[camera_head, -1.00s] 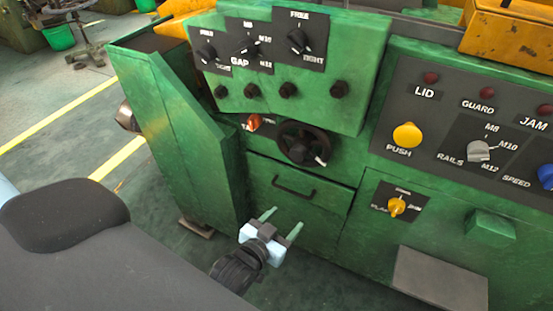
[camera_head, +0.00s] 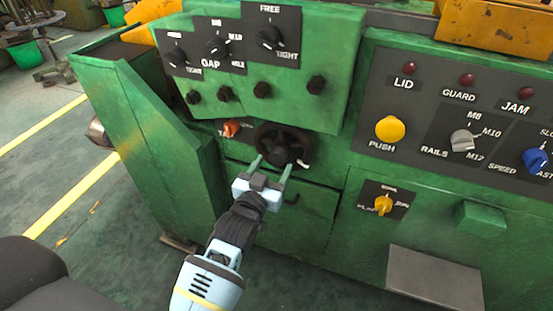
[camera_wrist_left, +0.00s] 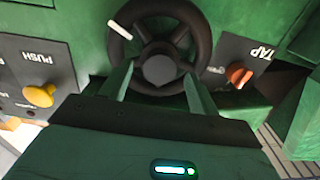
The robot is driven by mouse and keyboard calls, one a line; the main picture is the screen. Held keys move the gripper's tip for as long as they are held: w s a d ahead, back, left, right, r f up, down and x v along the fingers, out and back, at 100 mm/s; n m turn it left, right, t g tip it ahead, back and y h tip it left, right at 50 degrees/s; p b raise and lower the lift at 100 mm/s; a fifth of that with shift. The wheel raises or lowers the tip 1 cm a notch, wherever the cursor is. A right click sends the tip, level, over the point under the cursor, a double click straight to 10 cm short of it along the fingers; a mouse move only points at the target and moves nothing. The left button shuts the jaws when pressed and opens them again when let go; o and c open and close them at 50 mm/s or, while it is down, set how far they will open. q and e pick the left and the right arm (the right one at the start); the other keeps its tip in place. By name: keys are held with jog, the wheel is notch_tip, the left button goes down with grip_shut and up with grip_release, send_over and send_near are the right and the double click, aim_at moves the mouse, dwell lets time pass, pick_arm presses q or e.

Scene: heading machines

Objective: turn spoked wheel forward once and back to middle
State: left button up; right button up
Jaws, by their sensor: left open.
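The spoked wheel (camera_head: 284,146) is dark, with a hub and a small pale handle on its rim. It is on the green machine front, below the knob panel. In the head view the pale handle is at the wheel's lower right. In the left wrist view the wheel (camera_wrist_left: 160,50) fills the upper middle, with the handle at its upper left. My left gripper (camera_head: 272,167) is open, its two green fingers pointing at the wheel's lower part. In the left wrist view the fingertips lie on either side of the hub; I cannot tell whether they touch. My right gripper is out of view.
An orange TAP knob (camera_head: 232,128) sits just left of the wheel. A yellow push button (camera_head: 390,130) and a yellow knob (camera_head: 383,205) are to the right. A grey plate (camera_head: 436,278) juts out at lower right.

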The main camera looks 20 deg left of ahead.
aim_at(276, 161)
pick_arm(q)
jog(key=shift+w, duration=1.75)
jog(key=shift+c, duration=0.3)
grip_shut()
